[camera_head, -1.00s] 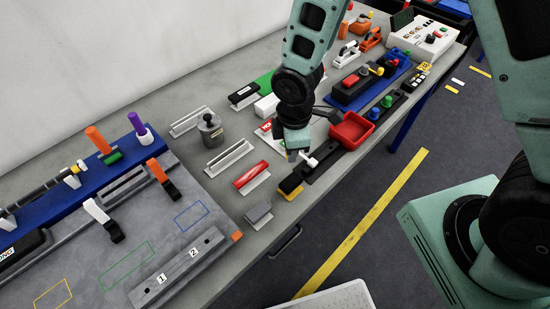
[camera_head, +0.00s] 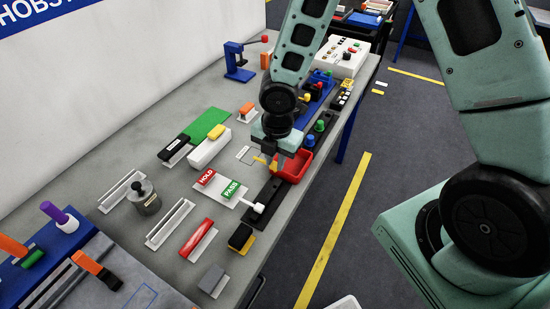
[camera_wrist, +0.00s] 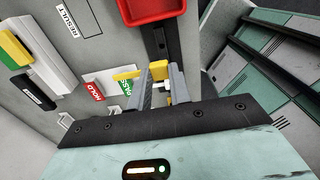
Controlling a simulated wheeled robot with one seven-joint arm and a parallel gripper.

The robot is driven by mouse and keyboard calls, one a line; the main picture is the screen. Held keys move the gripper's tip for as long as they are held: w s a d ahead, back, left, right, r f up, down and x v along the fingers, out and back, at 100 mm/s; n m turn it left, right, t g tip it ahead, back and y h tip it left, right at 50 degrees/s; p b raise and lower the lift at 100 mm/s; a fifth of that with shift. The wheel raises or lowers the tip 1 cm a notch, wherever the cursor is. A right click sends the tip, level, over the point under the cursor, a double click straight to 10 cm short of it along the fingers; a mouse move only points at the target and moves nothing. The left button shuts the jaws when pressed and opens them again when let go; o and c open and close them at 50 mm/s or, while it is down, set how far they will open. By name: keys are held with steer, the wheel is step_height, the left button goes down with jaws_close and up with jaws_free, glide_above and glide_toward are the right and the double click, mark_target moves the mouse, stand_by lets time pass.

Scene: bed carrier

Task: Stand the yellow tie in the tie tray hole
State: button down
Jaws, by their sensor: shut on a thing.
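My gripper (camera_head: 272,164) is shut on a yellow piece, which I take to be the yellow tie (camera_head: 260,160). In the wrist view, the yellow tie (camera_wrist: 126,75) sticks out left of the fingers, with more yellow between the fingertips (camera_wrist: 157,76). The gripper is above the bench, beside the red bin. A long dark strip (camera_head: 262,216), possibly the tie tray, lies just in front of it. A white T-shaped piece (camera_head: 252,207) is at that strip. I cannot make out an empty hole; the fingers hide part of the strip.
A red bin (camera_head: 304,167) is close right of the gripper. HOLD (camera_head: 206,177) and PASS (camera_head: 231,189) blocks sit on a white plate to the left. A black-and-yellow block (camera_head: 240,238) is nearer the front edge. Bare bench (camera_head: 120,165) shows at left.

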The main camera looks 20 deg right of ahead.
step_height(320, 180, down, 6)
steer(key=b, duration=0.5)
steer(key=shift+f+b, duration=0.8)
steer(key=shift+f, duration=0.55)
stand_by(2.1)
steer(key=c, duration=1.2)
jaws_free()
steer(key=shift+r, duration=0.1)
steer(key=shift+r, duration=0.1)
step_height(320, 180, up, 17)
steer(key=p, duration=0.3)
steer(key=shift+s+d, duration=0.15)
steer(key=shift+s, duration=0.1)
steer(key=shift+r, duration=0.1)
steer(key=s+a+r+m+b, duration=0.1)
steer(key=s+a+r+m, duration=0.1)
steer(key=s+m, duration=0.6)
steer(key=s+a+r+m+b, duration=0.1)
steer(key=s+a+m, duration=0.3)
steer(key=s+m, duration=0.5)
steer(key=s+r, duration=0.1)
steer(key=s, duration=0.1)
steer(key=shift+s+a+r, duration=0.3)
steer(key=shift+r, duration=0.1)
